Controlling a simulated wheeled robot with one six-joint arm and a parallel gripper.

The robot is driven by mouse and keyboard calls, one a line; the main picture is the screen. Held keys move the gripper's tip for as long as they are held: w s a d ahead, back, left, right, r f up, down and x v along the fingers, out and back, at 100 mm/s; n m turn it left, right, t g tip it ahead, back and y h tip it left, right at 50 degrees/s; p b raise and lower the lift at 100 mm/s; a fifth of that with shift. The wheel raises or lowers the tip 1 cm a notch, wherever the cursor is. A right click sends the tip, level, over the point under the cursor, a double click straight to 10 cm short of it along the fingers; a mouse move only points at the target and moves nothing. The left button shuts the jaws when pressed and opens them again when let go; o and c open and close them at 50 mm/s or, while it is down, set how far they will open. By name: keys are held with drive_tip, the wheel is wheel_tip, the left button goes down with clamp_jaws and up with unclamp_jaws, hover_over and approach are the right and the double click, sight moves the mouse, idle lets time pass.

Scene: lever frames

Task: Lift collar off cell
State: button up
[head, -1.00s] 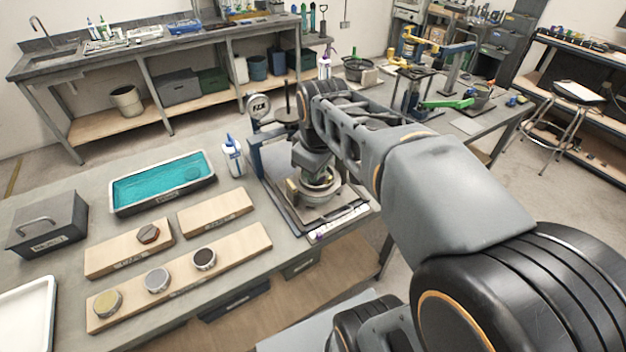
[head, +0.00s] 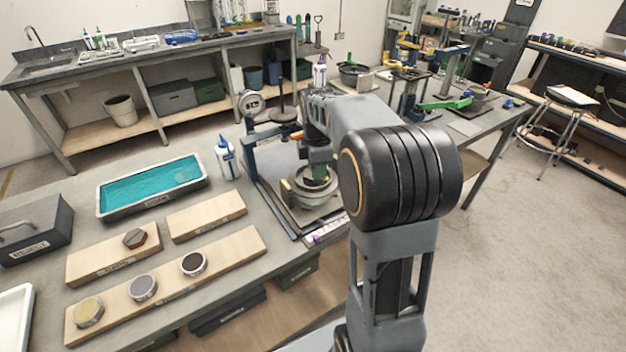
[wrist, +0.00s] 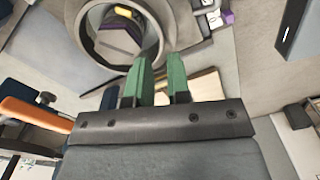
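A grey metal ring, apparently the collar (head: 316,199), sits on the plate of the blue-framed stand at the table's right end. The wrist view shows the ring (wrist: 81,38) from above, with dark and yellowish parts inside its opening. I cannot tell which part is the cell. My gripper (wrist: 163,60) has two green fingers with a narrow gap and nothing clearly held between them. The fingertips are close to the ring's rim; contact is unclear. In the head view my gripper (head: 319,166) is over the ring, partly hidden by my arm.
A dial gauge (head: 251,103) and a white bottle (head: 226,158) stand by the stand. To the left are wooden boards (head: 228,252) with round pieces, a tray of teal liquid (head: 104,213) and a grey reject box (head: 45,238). An orange-tipped part (wrist: 35,110) lies left in the wrist view.

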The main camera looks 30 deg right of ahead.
sight(317, 185)
drive_tip(key=shift+f, duration=3)
clamp_jaws()
